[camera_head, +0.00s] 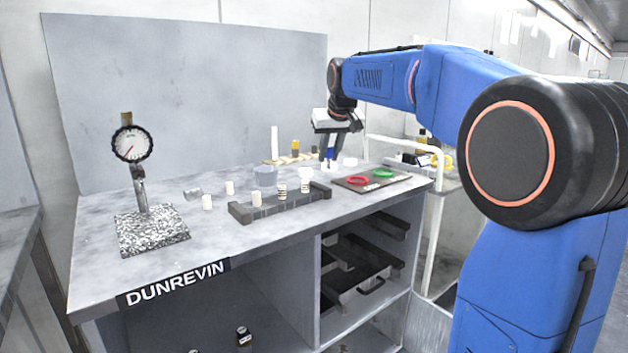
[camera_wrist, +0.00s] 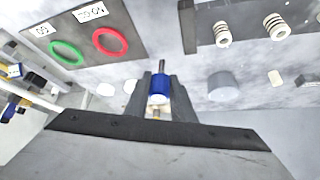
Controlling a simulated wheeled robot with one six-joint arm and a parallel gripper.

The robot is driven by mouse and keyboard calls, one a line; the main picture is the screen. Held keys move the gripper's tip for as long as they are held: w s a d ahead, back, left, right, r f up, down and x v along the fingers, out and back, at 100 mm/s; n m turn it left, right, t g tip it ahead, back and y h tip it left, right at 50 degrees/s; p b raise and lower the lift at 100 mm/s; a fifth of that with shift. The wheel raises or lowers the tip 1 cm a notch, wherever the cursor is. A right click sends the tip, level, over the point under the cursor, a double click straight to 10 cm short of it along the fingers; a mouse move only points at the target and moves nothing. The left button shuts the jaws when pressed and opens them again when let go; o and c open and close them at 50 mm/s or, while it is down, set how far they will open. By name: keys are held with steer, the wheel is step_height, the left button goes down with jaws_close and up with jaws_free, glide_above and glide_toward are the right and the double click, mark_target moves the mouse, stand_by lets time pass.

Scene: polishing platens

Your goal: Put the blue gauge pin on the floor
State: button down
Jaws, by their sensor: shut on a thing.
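The blue gauge pin (camera_wrist: 160,88) is between the fingers of my gripper in the wrist view. It has a blue body with a thin metal end and a pale collar. My gripper (camera_head: 331,154) is shut on it, above the back of the grey bench top (camera_head: 120,285), left of the ring plate. In the head view the pin (camera_head: 330,153) shows as a small blue patch under the gripper. I cannot tell whether the pin touches the bench. The open floor is mostly hidden behind the bench and my arm.
A dark plate (camera_head: 400,184) with a red ring (camera_head: 357,181) and a green ring (camera_head: 384,173) lies right of the gripper. A dark rack (camera_head: 265,211) with pale cylinders stands in front. A dial gauge (camera_head: 132,144) stands at left. A white rail (camera_head: 436,215) stands at the bench's right end.

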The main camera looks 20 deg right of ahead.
steer(key=shift+f, duration=3.3)
steer(key=shift+f, duration=0.15)
steer(key=c, duration=1.5)
jaws_free()
